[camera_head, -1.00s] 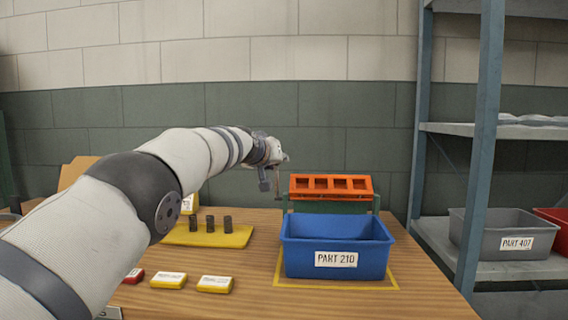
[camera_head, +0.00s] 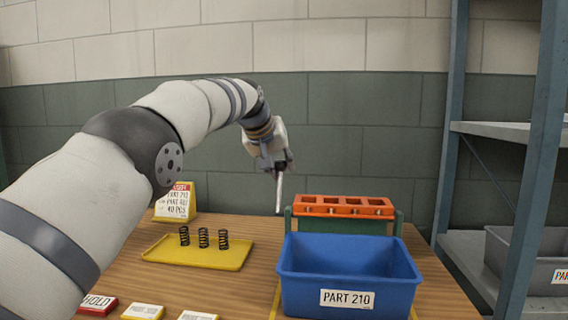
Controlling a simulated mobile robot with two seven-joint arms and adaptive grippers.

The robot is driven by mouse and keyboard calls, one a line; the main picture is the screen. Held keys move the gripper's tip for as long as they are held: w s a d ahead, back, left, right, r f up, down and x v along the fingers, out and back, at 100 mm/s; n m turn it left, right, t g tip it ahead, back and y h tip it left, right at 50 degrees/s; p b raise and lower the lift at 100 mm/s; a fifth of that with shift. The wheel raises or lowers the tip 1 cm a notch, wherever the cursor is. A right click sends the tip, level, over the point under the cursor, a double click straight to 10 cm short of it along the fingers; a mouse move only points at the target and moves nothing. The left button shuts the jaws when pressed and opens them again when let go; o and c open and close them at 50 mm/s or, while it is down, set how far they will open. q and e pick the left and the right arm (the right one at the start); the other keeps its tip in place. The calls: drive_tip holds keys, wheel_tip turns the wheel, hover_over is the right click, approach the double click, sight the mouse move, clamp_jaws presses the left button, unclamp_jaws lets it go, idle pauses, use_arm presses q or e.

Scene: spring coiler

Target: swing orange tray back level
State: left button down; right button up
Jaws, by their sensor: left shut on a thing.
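The orange tray (camera_head: 343,211) sits on a green stand (camera_head: 398,222) behind the blue bin. Its row of pockets faces up and toward me, so it looks tipped forward a little; its exact angle is hard to tell. Small brownish pieces show along its front edge. My left gripper (camera_head: 278,178) is above and left of the tray, pointing down. It is shut on a slim pale grey piece that hangs beside the tray's left end. I cannot tell whether this piece joins the tray. My right gripper is out of view.
A blue bin (camera_head: 347,300) labelled PART 210 stands in front of the tray. A yellow tray (camera_head: 165,252) holds several dark springs, with a yellow sign (camera_head: 176,203) behind. Label blocks (camera_head: 143,312) lie at the front. A shelf post (camera_head: 537,170) stands at right.

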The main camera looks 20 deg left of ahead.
use_arm(q)
drive_tip(key=shift+w+a, duration=0.1)
drive_tip(key=shift+w, duration=0.05)
idle(0.4)
drive_tip(key=c, duration=1.3)
unclamp_jaws()
drive_tip(key=shift+w+f, duration=0.1)
drive_tip(key=shift+f, duration=0.05)
drive_tip(key=v, duration=1.2)
